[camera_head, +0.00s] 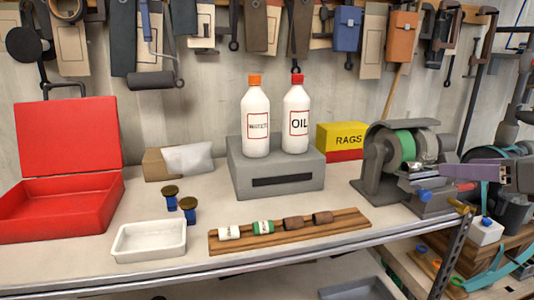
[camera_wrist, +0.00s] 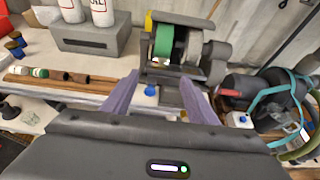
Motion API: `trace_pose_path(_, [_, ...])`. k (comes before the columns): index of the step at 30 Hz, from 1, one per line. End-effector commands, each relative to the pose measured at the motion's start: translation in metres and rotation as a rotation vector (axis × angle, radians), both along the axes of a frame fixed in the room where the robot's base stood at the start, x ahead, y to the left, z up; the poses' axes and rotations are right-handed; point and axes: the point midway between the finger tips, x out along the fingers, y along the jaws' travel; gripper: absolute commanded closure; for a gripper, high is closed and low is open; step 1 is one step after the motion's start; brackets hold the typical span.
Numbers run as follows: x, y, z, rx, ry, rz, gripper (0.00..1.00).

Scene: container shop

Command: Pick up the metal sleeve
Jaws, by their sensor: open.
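Two brown, rusty-looking cylinders lie on the wooden rail; the left one (camera_head: 294,223) and the right one (camera_head: 323,217) are beside a green-labelled roll (camera_head: 262,227) and a white-labelled roll (camera_head: 229,232). I cannot tell for sure which piece is the metal sleeve. A small shiny metal piece (camera_head: 423,160) shows at the grinder, partly hidden. My gripper (camera_wrist: 160,79) is open, its two purple fingers spread in front of the grinder in the wrist view. Nothing shows held between them. In the head view a purple finger (camera_head: 478,170) is right of the grinder, well apart from the rail.
The bench grinder (camera_head: 375,165) stands at the bench's right. A grey block (camera_head: 275,180) bears two white bottles. A red toolbox (camera_head: 55,205), a white tray (camera_head: 150,241) and two blue-and-brass pieces are at left. The rail's front is clear. A lower shelf with clutter lies at right.

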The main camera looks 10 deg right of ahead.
Motion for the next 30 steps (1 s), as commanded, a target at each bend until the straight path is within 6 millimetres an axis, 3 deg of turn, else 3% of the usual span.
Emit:
trace_pose_path(16, [0.059,0.002,-0.024,0.002,0.0,0.001,0.47])
trace_pose_path(30, [0.066,0.001,-0.027,0.0,0.0,-0.002,0.47])
